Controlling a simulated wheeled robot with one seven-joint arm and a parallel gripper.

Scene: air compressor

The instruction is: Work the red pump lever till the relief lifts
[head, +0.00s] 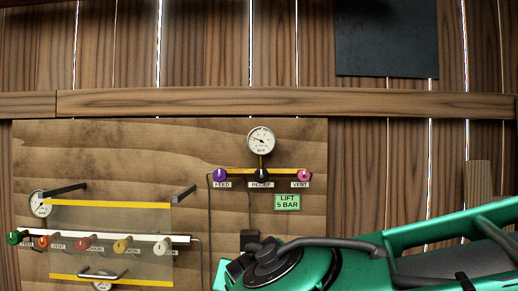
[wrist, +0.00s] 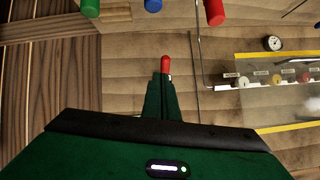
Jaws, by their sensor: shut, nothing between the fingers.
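In the wrist view my gripper (wrist: 162,88) is shut, its green fingers close together. A small red-tipped piece (wrist: 166,65) shows right at the fingertips; I cannot tell whether it touches them. A larger red grip (wrist: 215,12) hangs at the top edge, apart from my gripper, cut off by the frame. I cannot tell which red part is the pump lever. In the head view the black relief knob (head: 261,174) sits below a round gauge (head: 260,141), above a green "LIFT 5 BAR" label (head: 287,202). My arm hides the board's lower right, and my fingers are not visible there.
Green (wrist: 90,7) and blue (wrist: 153,5) grips hang beside the larger red one. Purple feed (head: 220,174) and pink vent (head: 303,174) knobs flank the relief. A clear panel with yellow edges (head: 108,204) stands off the board at left, on dark brackets.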

